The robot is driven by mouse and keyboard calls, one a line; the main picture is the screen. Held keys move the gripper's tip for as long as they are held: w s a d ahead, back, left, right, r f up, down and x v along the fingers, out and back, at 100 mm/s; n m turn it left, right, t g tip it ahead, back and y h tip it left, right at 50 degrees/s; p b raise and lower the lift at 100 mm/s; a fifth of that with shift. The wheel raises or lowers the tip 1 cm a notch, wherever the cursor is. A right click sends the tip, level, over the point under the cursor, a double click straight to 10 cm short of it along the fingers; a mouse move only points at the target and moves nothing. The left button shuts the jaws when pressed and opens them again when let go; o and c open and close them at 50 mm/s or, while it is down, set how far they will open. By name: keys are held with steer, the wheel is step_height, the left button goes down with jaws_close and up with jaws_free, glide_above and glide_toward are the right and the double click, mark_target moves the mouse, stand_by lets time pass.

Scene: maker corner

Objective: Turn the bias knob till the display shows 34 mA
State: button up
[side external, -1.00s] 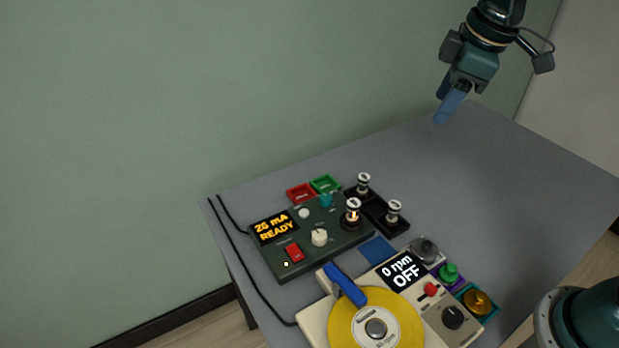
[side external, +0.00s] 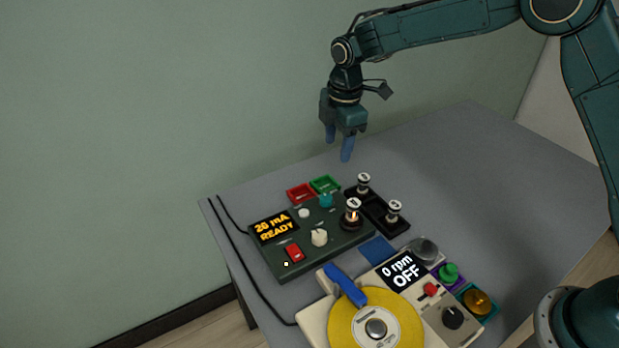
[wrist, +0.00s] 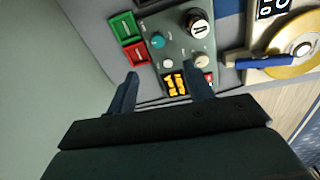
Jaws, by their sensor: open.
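The dark green tester (side external: 275,262) lies on the grey table, and its orange display (side external: 273,228) reads 26 mA READY. Its panel carries a cream knob (side external: 319,237), a teal knob (side external: 326,200), a small white round part (side external: 304,213) and a red rocker switch (side external: 294,253). The labels are too small to read, so I cannot tell which knob is bias. My gripper (side external: 339,148) is open and empty, pointing down well above the table behind the tester. In the wrist view the cream knob (wrist: 201,60) and teal knob (wrist: 157,40) show beyond my fingers.
A glowing tube (side external: 353,212) stands on the tester, with two more tubes in a black tray (side external: 376,207) beside it. Red (side external: 300,193) and green (side external: 325,184) bins sit behind. A disc machine (side external: 440,325) reading 0 rpm OFF stands in front. The table's right side is clear.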

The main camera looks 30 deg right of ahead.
mark_target(326, 198)
steer(key=f, duration=0.1)
steer(key=w+a+f+n, duration=0.1)
steer(key=f, duration=0.1)
steer(key=shift+w, duration=0.15)
steer(key=shift+f, duration=0.2)
steer(key=f, duration=1.3)
steer(key=shift+w+f, duration=0.2)
steer(key=shift+w, duration=0.15)
steer(key=c, duration=1)
